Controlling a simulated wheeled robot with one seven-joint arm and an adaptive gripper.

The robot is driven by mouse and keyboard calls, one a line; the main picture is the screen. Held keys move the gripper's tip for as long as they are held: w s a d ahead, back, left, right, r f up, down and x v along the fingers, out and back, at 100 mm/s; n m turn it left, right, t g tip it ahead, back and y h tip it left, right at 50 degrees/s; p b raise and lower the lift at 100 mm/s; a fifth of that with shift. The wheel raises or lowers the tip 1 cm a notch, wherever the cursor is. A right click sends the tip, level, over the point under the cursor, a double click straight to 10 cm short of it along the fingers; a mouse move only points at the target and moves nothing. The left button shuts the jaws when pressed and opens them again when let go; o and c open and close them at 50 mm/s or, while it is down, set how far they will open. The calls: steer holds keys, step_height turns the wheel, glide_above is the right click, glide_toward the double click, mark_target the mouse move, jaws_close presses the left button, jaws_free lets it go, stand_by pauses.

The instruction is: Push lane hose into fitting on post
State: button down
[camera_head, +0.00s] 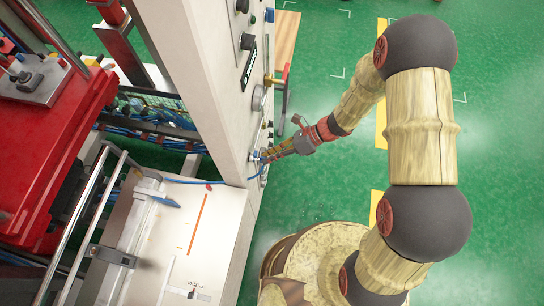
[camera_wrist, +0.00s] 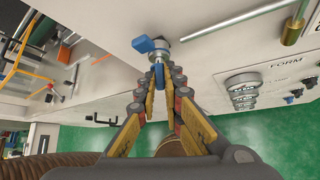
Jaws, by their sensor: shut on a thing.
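The white post (camera_head: 205,75) stands in the middle of the head view. My gripper (camera_head: 266,157) is at its lower right side, by a small metal fitting. In the wrist view my gripper (camera_wrist: 160,72) has its fingertips nearly together, shut on the thin lane hose, of which a blue piece (camera_wrist: 154,91) shows beside the fingers. The fitting (camera_wrist: 158,52), metal with a blue lever (camera_wrist: 144,44), is straight in front of the fingertips. The blue hose (camera_head: 205,182) runs left over the white table in the head view. The fingers hide the hose end, so I cannot tell whether it is inside the fitting.
A metal rod with a brass end (camera_wrist: 294,22) and a panel marked FORM with a stack of metal rings (camera_wrist: 243,92) lie to the right in the wrist view. The white table (camera_head: 225,225) and red machine (camera_head: 45,130) are left. Green floor (camera_head: 325,185) is open on the right.

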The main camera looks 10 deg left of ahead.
steer(key=shift+a, duration=0.4)
steer(key=c, duration=1.8)
jaws_free()
steer(key=shift+c, duration=0.2)
steer(key=v, duration=1.2)
steer(key=o, duration=0.3)
steer(key=o, duration=1.1)
